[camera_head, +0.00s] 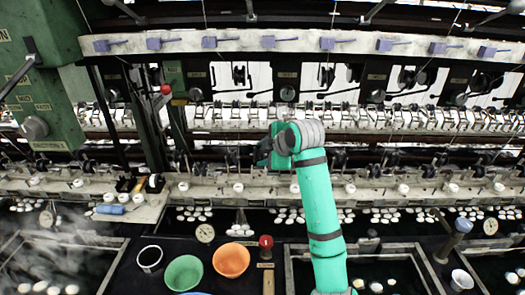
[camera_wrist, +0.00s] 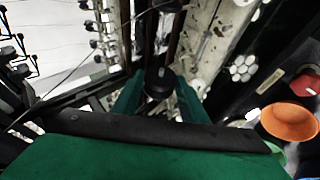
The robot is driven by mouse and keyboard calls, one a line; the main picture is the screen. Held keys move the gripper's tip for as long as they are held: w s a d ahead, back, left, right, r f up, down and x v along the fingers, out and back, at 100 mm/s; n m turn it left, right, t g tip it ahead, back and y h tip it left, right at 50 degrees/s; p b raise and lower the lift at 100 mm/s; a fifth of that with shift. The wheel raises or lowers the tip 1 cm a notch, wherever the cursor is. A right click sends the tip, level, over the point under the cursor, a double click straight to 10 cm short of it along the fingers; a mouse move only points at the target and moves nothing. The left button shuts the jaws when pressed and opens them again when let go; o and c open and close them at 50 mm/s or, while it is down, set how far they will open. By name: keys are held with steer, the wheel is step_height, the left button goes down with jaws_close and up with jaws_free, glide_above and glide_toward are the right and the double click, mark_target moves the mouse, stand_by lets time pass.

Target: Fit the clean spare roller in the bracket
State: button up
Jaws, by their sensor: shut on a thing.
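My arm reaches up from the bottom right of centre in the head view. My gripper (camera_head: 268,152) is at the machine, above the long pale ledge. In the wrist view its green fingers (camera_wrist: 158,97) are closed on a dark round piece, which looks like the roller (camera_wrist: 158,82). The roller's far side and how clean it is cannot be told. I cannot pick out the bracket for certain among the machine's many small fittings.
Basins (camera_head: 65,262) hold water. A red-knobbed lever (camera_head: 165,89) rises left of my gripper.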

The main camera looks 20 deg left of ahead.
steer(key=shift+f, duration=2.2)
steer(key=shift+s+f, duration=0.1)
steer(key=shift+f, duration=0.8)
steer(key=o, duration=1.3)
steer(key=shift+r, duration=0.15)
steer(key=shift+r, duration=1.4)
steer(key=shift+r, duration=0.1)
